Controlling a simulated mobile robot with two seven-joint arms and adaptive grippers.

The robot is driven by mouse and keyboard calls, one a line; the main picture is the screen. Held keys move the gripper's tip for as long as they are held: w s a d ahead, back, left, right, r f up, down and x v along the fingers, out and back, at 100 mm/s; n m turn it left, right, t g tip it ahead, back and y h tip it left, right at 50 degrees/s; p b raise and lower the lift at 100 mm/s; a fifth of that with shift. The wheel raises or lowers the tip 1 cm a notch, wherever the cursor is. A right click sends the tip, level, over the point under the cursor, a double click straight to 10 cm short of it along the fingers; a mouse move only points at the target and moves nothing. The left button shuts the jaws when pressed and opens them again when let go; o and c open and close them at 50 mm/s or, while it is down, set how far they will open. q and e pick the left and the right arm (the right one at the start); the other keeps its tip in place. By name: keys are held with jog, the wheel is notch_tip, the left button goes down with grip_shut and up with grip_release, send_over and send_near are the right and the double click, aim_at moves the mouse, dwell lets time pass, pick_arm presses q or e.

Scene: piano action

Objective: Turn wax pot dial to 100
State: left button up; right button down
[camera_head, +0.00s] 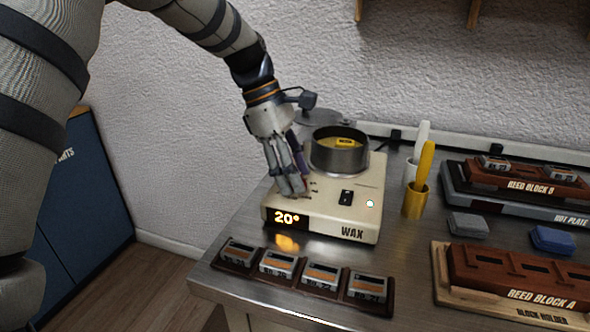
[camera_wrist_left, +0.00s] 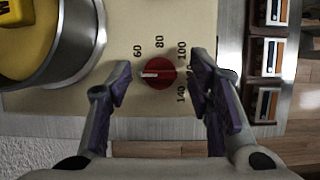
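The cream wax pot unit (camera_head: 318,213) stands on the metal bench, and its display (camera_head: 286,217) reads 20°. The red dial (camera_wrist_left: 158,73) shows in the left wrist view, its white mark pointing left, below the printed 60. The numbers 60, 80, 100 and 140 are readable around it; one between 100 and 140 is partly hidden by a finger. My left gripper (camera_wrist_left: 161,76) is open, with one purple-padded finger on each side of the dial and visible gaps to it. In the head view my left gripper (camera_head: 291,186) is over the unit's left part and mostly covers the dial. My right gripper is not in view.
The metal pot (camera_head: 339,158) of yellow wax sits on the unit behind my left gripper. A row of labelled blocks (camera_head: 302,274) lies along the bench front. Yellow and white cups with handles (camera_head: 415,202) stand to the right, then reed block A (camera_head: 520,280).

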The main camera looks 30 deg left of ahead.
pick_arm(q)
grip_shut()
